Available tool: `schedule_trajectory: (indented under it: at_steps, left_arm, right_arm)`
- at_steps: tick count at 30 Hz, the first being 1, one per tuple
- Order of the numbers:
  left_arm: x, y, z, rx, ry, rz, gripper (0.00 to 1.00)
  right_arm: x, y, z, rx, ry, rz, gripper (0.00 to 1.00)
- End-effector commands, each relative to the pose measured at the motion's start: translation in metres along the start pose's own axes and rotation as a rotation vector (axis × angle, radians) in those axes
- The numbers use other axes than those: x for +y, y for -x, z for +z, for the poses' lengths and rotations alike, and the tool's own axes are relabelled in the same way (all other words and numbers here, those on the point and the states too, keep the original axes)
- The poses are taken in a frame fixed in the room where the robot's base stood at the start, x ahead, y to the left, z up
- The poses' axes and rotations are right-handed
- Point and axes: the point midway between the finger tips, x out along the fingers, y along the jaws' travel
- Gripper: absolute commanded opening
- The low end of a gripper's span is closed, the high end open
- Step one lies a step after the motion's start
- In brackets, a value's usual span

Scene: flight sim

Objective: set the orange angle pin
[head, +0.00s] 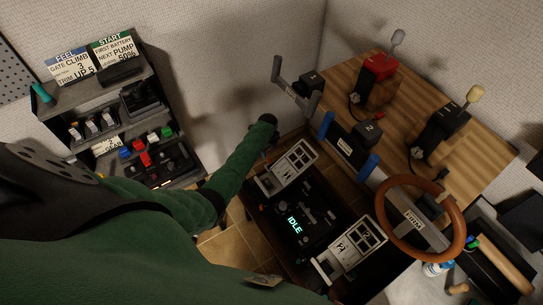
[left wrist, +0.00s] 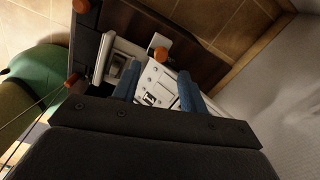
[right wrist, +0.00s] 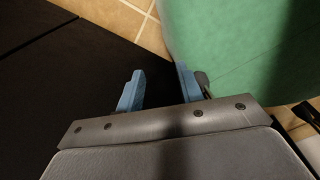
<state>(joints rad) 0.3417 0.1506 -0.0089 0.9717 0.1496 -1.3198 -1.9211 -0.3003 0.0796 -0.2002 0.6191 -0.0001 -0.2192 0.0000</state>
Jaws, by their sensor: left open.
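In the left wrist view, three small orange knobs or pins show near a white panel (left wrist: 152,95): one orange piece (left wrist: 160,54) just beyond my fingertips, another orange piece (left wrist: 81,6) at the top, and a third orange piece (left wrist: 80,88) at the left. I cannot tell which is the angle pin. My left gripper (left wrist: 157,83) is open over the panel, its blue fingers apart with nothing between them. In the head view the left arm reaches to the console's upper left. My right gripper (right wrist: 160,84) is open and empty, beside a green surface in the right wrist view.
A wooden desk (head: 420,85) holds levers, with a brown steering wheel (head: 458,225) in front. A shelf unit (head: 190,172) with coloured switches stands at the left.

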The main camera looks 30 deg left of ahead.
Motion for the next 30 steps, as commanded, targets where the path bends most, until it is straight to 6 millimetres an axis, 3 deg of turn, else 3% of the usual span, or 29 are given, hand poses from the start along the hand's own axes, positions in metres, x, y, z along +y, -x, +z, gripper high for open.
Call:
schedule_trajectory:
  at_steps: [9,17,28,30]
  left_arm:
    - [-0.001,-0.051,-0.001,0.000,0.001,-0.001,0.43]
    - [-0.001,-0.063,-0.001,0.000,0.000,-0.001,0.43]
    - [-0.001,-0.064,-0.001,0.000,0.000,-0.001,0.43]
    - [-0.001,-0.064,-0.001,0.000,0.000,-0.001,0.31]
  right_arm:
    - [0.000,-0.019,0.001,0.001,0.000,0.001,0.36]
    - [-0.001,-0.031,0.002,0.000,-0.001,0.000,0.36]
    - [-0.003,-0.032,0.001,0.001,-0.001,-0.002,0.36]
    - [-0.002,-0.032,0.001,0.001,-0.001,-0.001,0.36]
